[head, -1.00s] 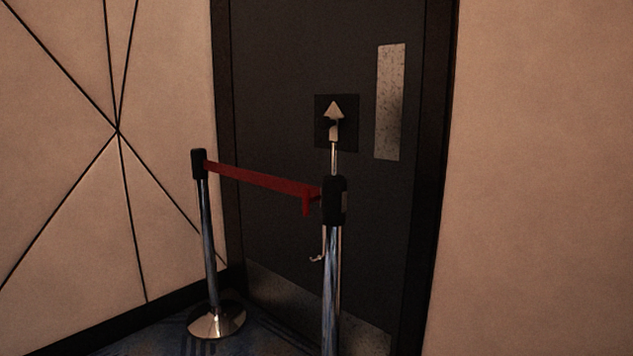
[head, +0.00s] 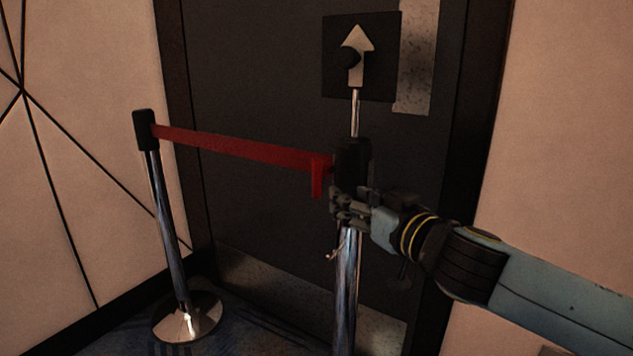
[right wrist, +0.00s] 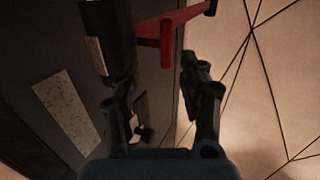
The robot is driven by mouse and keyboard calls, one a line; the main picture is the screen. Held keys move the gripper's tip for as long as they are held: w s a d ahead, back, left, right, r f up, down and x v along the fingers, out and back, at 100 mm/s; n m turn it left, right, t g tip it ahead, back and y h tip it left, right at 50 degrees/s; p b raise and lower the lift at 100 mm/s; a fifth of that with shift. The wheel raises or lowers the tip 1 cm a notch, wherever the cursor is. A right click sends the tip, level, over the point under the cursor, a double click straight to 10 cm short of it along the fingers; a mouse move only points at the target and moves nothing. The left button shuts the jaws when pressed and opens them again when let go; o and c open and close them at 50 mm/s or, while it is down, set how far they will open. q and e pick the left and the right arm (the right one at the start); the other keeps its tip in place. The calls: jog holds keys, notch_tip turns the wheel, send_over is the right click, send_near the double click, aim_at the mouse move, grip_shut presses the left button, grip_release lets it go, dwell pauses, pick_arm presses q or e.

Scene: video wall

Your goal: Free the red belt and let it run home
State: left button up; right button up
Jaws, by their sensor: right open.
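The red belt (head: 235,147) is stretched between the far post's black head (head: 146,130) and the near post's black head (head: 352,160). Its red end tab (head: 318,178) hangs down beside the near head. My right gripper (head: 340,203) is open and empty, just below the near head and right of the tab. In the right wrist view, the tab (right wrist: 167,45) shows beyond and between my spread right fingers (right wrist: 165,90), with the near head (right wrist: 108,40) at upper left. I cannot tell whether a finger touches the post. My left gripper is out of view.
The dark door (head: 260,60) stands behind the belt. A panel with a pale arrow (head: 362,45) shows above the near post. The far post's round chrome base (head: 188,318) stands on blue carpet. A small hook (head: 335,250) shows near the near post's tube.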

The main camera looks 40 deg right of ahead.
aim_at(320, 169)
jog(key=shift+t, duration=0.3)
jog(key=w+r, duration=0.1)
jog(key=w, duration=0.2)
jog(key=w+p, duration=0.1)
jog(key=w, duration=0.3)
jog(key=w+r+p, duration=0.1)
jog(key=w, duration=0.2)
jog(key=shift+w+r, duration=0.15)
jog(key=shift+r, duration=0.15)
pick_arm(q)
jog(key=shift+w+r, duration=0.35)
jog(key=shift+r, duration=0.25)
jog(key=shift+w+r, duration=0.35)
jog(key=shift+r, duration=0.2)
pick_arm(e)
jog(key=shift+w+f+y, duration=0.1)
jog(key=shift+w+y, duration=0.1)
jog(key=shift+y, duration=0.1)
grip_shut()
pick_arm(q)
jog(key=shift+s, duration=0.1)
pick_arm(e)
jog(key=shift+w+f, duration=0.1)
jog(key=shift+f, duration=0.1)
